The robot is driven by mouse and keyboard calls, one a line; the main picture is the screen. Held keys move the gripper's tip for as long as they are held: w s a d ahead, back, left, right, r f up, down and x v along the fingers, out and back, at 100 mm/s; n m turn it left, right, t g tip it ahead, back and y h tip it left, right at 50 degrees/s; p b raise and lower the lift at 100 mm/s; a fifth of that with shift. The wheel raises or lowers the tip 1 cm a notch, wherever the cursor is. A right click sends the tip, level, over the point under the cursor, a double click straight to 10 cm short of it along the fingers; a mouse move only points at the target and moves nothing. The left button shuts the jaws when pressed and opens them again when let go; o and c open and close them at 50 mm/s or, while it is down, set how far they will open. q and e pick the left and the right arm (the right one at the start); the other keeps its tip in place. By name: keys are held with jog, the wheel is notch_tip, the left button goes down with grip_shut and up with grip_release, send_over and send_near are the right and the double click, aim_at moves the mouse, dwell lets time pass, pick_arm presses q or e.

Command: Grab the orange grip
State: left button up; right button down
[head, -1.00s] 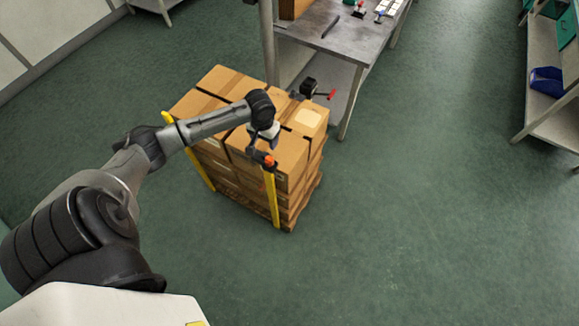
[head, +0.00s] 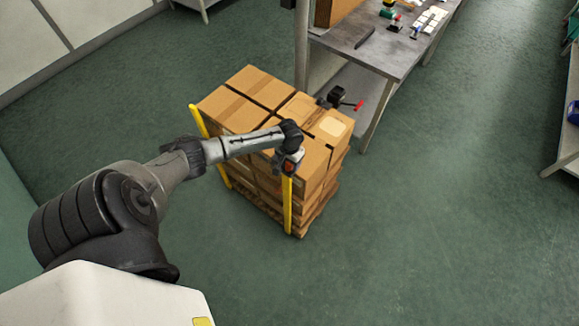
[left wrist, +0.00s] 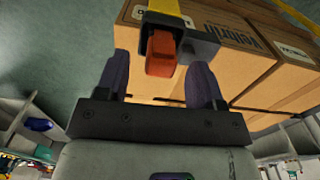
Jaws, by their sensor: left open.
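The orange grip (left wrist: 160,52) hangs on a dark bracket by a yellow post (left wrist: 165,6) at the corner of the stacked boxes. In the head view only a bit of the orange grip (head: 289,167) shows below my left wrist. My left gripper (left wrist: 160,70) is open, with one dark finger on each side of the grip. I see gaps between the fingers and the grip, so it is not clamped. In the head view my left gripper (head: 287,163) is at the top of the yellow post (head: 288,205), its fingers mostly hidden. My right gripper is not in view.
Cardboard boxes (head: 235,112) stand stacked on a wooden pallet (head: 303,225). A second yellow post (head: 199,121) stands left. A grey workbench (head: 385,58) is behind. The green floor right of the pallet is clear.

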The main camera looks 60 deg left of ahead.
pick_arm(q)
jog(key=shift+f, duration=1)
jog(key=shift+c, duration=0.3)
jog(key=c, duration=1)
jog(key=shift+r, duration=0.1)
